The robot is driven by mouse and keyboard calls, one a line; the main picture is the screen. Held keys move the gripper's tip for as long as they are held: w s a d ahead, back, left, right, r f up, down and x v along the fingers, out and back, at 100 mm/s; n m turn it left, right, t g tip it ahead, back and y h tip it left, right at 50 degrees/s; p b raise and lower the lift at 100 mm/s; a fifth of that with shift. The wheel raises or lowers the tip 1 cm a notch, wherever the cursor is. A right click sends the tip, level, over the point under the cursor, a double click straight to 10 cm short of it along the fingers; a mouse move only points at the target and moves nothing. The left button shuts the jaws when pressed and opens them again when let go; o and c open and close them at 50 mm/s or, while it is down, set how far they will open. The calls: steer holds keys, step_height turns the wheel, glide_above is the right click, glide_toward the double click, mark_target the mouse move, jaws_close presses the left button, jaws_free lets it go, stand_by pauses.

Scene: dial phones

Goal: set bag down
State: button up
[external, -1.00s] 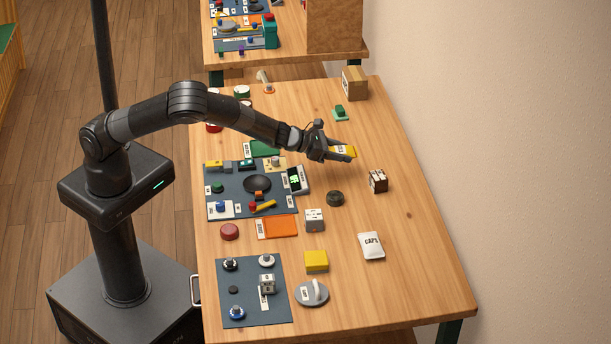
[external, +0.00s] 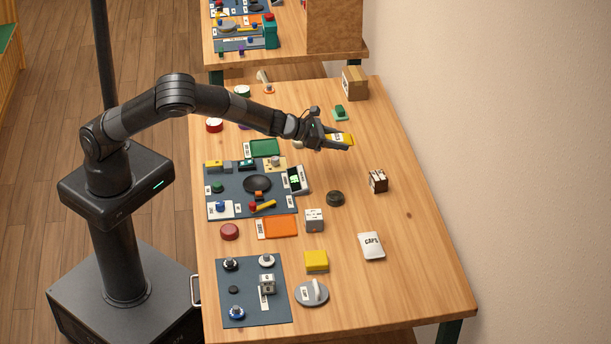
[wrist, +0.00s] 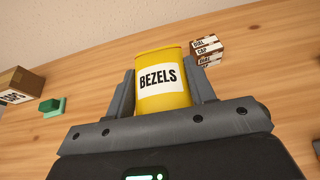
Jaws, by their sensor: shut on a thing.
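A yellow bag (external: 341,138) with a white label is held between the fingers of my gripper (external: 336,143). In the wrist view the bag (wrist: 162,99) reads BEZELS and stands between the two dark fingers. My gripper (wrist: 163,92) is shut on it. It is over the far right half of the wooden table, and the bag looks clear of the tabletop. A white bag labelled CAPS (external: 371,246) lies on the table nearer the front right.
A striped, labelled block stack (external: 378,181) and a dark round knob (external: 335,198) stand in front of the gripper. A green part (external: 340,112) and cardboard box (external: 355,83) are behind. A blue panel (external: 228,208) with parts lies left. Bare wood (external: 420,240) is at right.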

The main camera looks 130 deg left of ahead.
steer(key=s+a+f, duration=0.2)
steer(key=a, duration=0.4)
steer(key=s+a+f, duration=0.2)
steer(key=s+a, duration=0.1)
steer(key=a, duration=0.2)
steer(key=s+a+f, duration=0.2)
steer(key=a, duration=0.4)
steer(key=shift+s+a+f, duration=0.2)
steer(key=shift+s+a, duration=0.15)
steer(key=shift+s+a+f, duration=0.1)
steer(key=shift+a+f, duration=0.2)
steer(key=shift+a, duration=0.05)
steer(key=shift+f, duration=1.9)
steer(key=shift+f, duration=0.15)
steer(key=o, duration=1)
steer(key=shift+c, duration=0.2)
